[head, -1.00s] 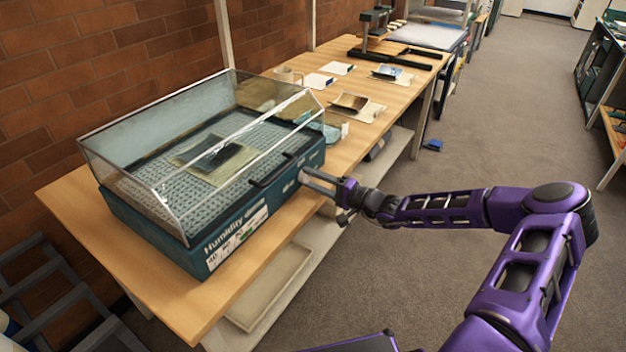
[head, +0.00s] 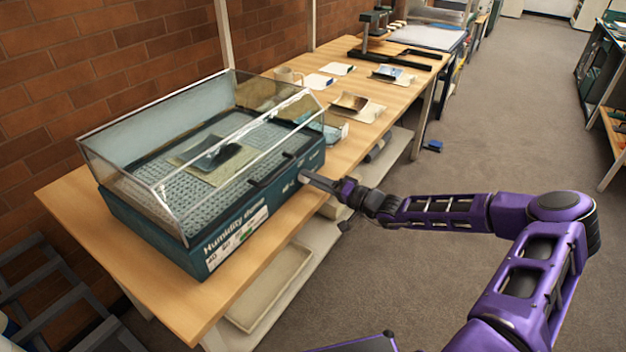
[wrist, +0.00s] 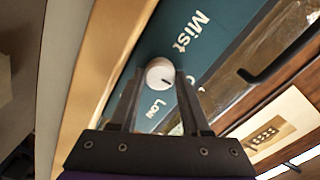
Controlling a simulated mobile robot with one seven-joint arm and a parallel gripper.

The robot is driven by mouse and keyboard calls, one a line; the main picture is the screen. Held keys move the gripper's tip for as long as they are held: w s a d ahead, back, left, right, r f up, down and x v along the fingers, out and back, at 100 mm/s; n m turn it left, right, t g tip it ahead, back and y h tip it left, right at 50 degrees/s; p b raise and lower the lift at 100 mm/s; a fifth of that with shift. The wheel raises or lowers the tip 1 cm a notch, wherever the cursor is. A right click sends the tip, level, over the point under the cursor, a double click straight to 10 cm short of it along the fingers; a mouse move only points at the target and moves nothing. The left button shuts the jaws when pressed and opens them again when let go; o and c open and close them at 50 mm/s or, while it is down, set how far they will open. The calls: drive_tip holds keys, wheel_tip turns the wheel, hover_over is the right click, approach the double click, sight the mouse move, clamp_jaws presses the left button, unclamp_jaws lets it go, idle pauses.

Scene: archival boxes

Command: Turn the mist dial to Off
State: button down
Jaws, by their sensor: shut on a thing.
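The mist dial (wrist: 160,72) is a round white knob on the teal front of the humidity dome (head: 150,232). My gripper (head: 304,179) is at the right end of that front, and in the wrist view its two fingers are shut on the knob, one on each side. A short dark mark on the knob points to the lower right in the wrist view, between the "Low" label and a label partly hidden by the right finger. "Mist" is printed above.
The dome's clear lid is down over a dark item on a pale sheet. A dark handle (wrist: 285,52) juts from the front near my right finger. The wooden table (head: 80,215) holds papers and a mug farther back.

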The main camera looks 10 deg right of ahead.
drive_tip(key=shift+c, duration=1.8)
unclamp_jaws()
